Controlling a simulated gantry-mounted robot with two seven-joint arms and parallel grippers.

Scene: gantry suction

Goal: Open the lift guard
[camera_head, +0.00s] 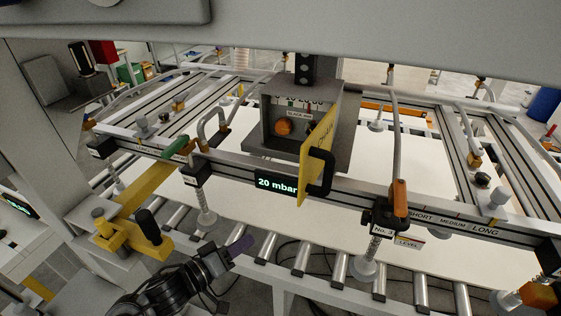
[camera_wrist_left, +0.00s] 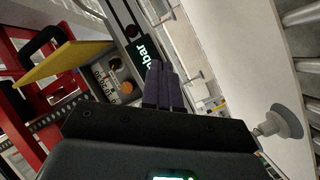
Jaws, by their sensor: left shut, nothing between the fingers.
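A yellow panel with lettering (camera_head: 314,165) and a black handle (camera_head: 321,172) juts forward at an angle from the right side of a grey control box (camera_head: 340,120); I take it as the lift guard. The box front, with an orange knob (camera_head: 284,127), shows beside it. In the left wrist view the yellow panel (camera_wrist_left: 65,62) and its black handle (camera_wrist_left: 45,40) are at upper left. My left gripper (camera_head: 239,246), with purple fingers, is shut and empty, below and left of the panel and apart from it. Its fingers (camera_wrist_left: 161,85) also show in the wrist view. My right gripper is out of view.
A rail with a "20 mbar" display (camera_head: 277,184) crosses below the box. Suction cups (camera_head: 364,267) hang over the white sheet (camera_head: 420,250) and rollers.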

